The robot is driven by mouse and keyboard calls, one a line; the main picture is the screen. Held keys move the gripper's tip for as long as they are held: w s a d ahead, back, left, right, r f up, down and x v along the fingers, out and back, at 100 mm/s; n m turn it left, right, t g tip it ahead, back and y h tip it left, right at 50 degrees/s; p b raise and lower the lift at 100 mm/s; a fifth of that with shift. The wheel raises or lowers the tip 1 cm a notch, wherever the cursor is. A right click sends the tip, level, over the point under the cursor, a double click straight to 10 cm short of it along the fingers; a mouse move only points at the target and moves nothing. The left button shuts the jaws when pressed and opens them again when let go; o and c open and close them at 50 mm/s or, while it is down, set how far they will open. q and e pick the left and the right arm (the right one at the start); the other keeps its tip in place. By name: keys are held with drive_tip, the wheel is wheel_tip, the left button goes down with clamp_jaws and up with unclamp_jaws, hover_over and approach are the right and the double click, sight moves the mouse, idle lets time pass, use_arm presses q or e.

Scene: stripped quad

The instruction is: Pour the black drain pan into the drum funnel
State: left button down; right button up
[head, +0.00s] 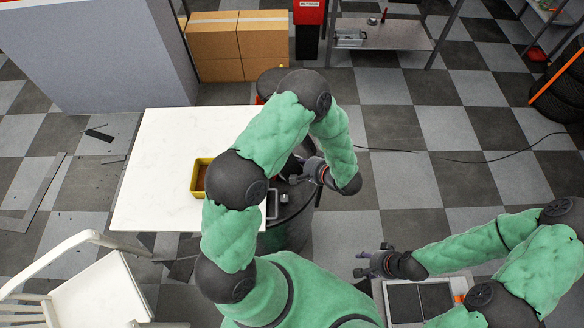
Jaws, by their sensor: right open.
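A dark drum (288,236) stands at the right edge of the white table, partly hidden by my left arm. A small grey-framed item (272,204) shows at its top left. I cannot make out the funnel clearly. My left gripper (299,178) points left over the top of the drum, near dark shapes; I cannot tell whether it holds one of them. I cannot pick out the black drain pan with certainty. My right gripper (362,262) is open and empty, right of the drum and beside a light-framed unit with dark panels (404,302).
The white table (150,190) bears a yellow bin (197,178). A white chair (95,290) stands at lower left. Cardboard boxes (240,45), a metal shelf (385,35) and tires (562,90) are farther off. A cable (450,160) crosses the open checkered floor at right.

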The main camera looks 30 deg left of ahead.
use_arm(q)
drive_tip(key=shift+w+d+r+m+g+p, duration=0.1)
drive_tip(key=shift+w+d+m+g+p, duration=0.25)
drive_tip(key=shift+w+p, duration=0.35)
idle(0.3)
drive_tip(key=shift+w+d+y+p, duration=0.15)
drive_tip(key=shift+w+y+p, duration=0.05)
drive_tip(key=shift+y+p, duration=0.1)
drive_tip(key=shift+s, duration=0.1)
